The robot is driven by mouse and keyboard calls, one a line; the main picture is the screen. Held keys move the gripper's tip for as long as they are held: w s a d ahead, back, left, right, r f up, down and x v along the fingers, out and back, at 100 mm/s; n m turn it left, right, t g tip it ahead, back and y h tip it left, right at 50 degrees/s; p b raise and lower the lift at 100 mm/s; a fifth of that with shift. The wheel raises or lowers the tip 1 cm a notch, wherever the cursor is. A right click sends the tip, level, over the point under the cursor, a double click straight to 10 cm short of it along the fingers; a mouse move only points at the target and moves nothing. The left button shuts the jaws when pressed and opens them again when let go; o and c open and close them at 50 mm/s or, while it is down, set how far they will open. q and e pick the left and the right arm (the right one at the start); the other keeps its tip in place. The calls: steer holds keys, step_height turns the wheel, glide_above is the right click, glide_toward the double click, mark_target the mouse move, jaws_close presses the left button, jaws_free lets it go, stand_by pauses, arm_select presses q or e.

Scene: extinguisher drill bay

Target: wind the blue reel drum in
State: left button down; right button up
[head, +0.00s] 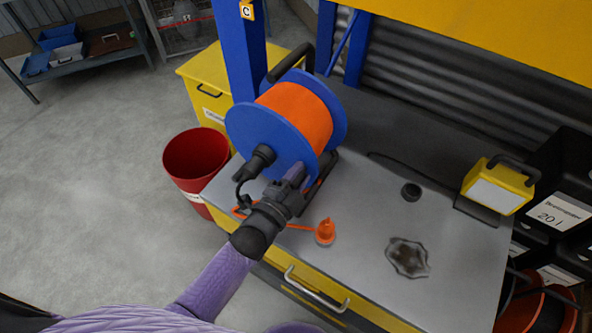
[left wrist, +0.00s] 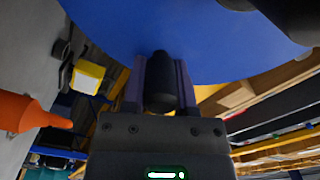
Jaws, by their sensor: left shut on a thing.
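The reel drum (head: 262,133) has blue side discs and orange cable wound between them. It stands on a black frame at the left end of the grey bench. My left gripper (head: 294,178) is at the near face of the lower disc edge. In the left wrist view, its fingers (left wrist: 160,85) are shut around a black crank grip (left wrist: 161,92), with the blue disc (left wrist: 165,35) just beyond. In the head view the gripper hides this grip. My right gripper is not in view.
A yellow work lamp (head: 499,187) stands at right. A red bin (head: 196,160) stands left of the bench. A blue post (head: 243,60) rises behind.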

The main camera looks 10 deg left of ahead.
arm_select(q)
steer(key=f+m+b, duration=0.4)
steer(key=f+m, duration=0.1)
steer(key=shift+w+a, duration=0.1)
steer(key=shift+a, duration=0.2)
steer(key=shift+w+a+f+m+b, duration=0.1)
steer(key=shift+a+f+m+b, duration=0.1)
steer(key=shift+f+m+b, duration=0.3)
steer(key=shift+a+f+m+b, duration=0.15)
steer(key=shift+m+b, duration=0.4)
steer(key=shift+m, duration=0.15)
steer(key=shift+w+a+f+m+b, duration=0.15)
steer(key=shift+a+f+m+b, duration=0.35)
steer(key=shift+m, duration=0.4)
steer(key=shift+r, duration=0.1)
steer(key=shift+c, duration=2)
jaws_free()
